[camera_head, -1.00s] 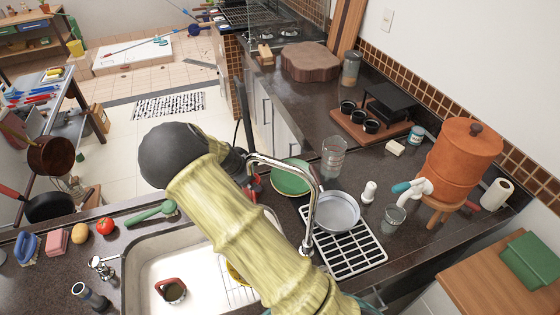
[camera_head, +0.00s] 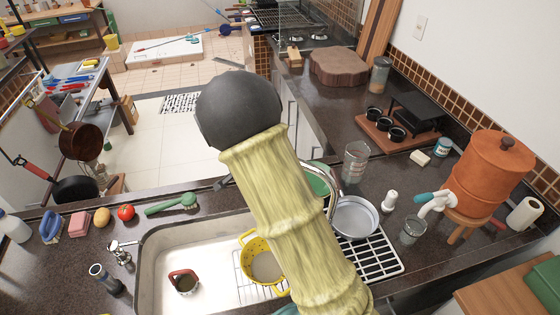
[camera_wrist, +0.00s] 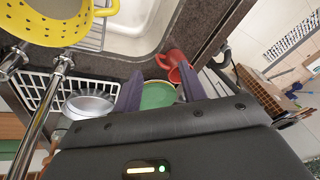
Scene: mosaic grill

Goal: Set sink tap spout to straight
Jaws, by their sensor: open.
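The chrome sink tap spout (camera_head: 333,196) is mostly hidden behind my arm in the head view. Only part of its curved pipe shows at the arm's right edge. The wrist view shows a long chrome pipe, the tap (camera_wrist: 40,118), slanting along the left side, outside my fingers. My gripper (camera_wrist: 160,76) is open in the wrist view, with two dark fingers apart and no tap between them. It is hidden in the head view. The white sink basin (camera_head: 205,238) lies in the counter.
A yellow colander (camera_head: 249,244) sits in the basin. A silver pan (camera_head: 357,215) rests on a white rack (camera_head: 388,258). A green plate (camera_wrist: 158,97) and a red mug (camera_wrist: 174,62) show near my fingers. A clay dispenser (camera_head: 485,175) stands right. Counter space farther back is partly clear.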

